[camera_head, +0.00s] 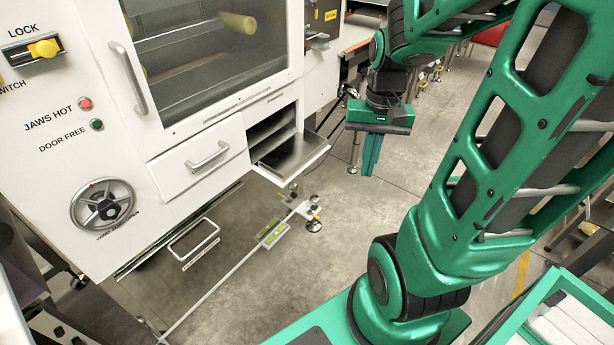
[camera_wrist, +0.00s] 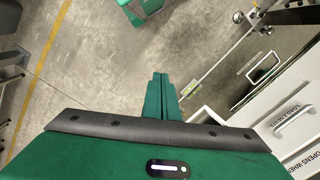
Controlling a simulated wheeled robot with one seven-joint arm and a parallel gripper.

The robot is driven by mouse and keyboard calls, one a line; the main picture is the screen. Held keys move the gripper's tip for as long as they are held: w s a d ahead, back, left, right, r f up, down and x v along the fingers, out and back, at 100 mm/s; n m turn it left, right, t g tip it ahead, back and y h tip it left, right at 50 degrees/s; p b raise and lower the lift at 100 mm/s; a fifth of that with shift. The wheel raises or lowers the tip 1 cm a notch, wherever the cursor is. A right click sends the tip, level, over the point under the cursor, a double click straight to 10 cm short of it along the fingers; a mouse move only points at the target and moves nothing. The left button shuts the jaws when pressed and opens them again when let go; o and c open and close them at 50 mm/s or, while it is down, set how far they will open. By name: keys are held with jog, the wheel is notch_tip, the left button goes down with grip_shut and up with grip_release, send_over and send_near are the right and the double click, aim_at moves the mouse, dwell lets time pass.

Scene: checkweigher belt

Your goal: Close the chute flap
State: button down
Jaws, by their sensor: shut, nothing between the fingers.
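The chute flap (camera_head: 293,156) shows in the head view as a grey metal plate. It sticks out, roughly level, from the dark opening (camera_head: 270,132) at the lower right of the white machine's front, so it stands open. My gripper (camera_head: 370,174) hangs to the right of the flap, fingers pointing down, with a clear gap between them. Its green fingers are together and hold nothing. The closed fingers also show in the wrist view (camera_wrist: 162,92). A metallic edge beside them there is mostly hidden by my gripper's body, and I cannot tell whether it is the flap.
Left of the opening is a shut drawer with a bar handle (camera_head: 207,157). A handwheel (camera_head: 103,204) is at the left. Open floor (camera_head: 350,235) lies below my gripper.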

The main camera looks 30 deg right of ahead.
jog(key=w+d+f+m+t+y, duration=0.25)
jog(key=w+f+m+y, duration=0.2)
jog(key=w+f, duration=0.8)
jog(key=w+d+f+m+t+y, duration=0.1)
jog(key=w+f+m+t+y, duration=0.35)
jog(key=w+f, duration=0.85)
jog(key=w+d+f+m+t+h, duration=0.1)
jog(key=d+f+m+t+h, duration=0.15)
jog(key=f+m+t, duration=0.4)
jog(key=w+d+f+m+t+h, duration=0.1)
jog(key=d+f+m+t, duration=0.25)
jog(key=f+m, duration=0.45)
jog(key=w+a+g, duration=0.1)
jog(key=w+a, duration=0.2)
jog(key=w, duration=0.7)
jog(key=shift+m+h, duration=0.25)
jog(key=shift+m, duration=0.2)
jog(key=shift+s+d+r, duration=0.1)
jog(key=shift+s+r, duration=0.15)
jog(key=shift+r, duration=0.5)
jog(key=shift+s+d+r, duration=0.15)
jog(key=shift+s+r, duration=0.15)
jog(key=shift+r, duration=0.45)
jog(key=shift+s+d+r, duration=0.1)
jog(key=shift+s+r, duration=0.15)
jog(key=shift+r, duration=0.5)
jog(key=shift+d, duration=0.1)
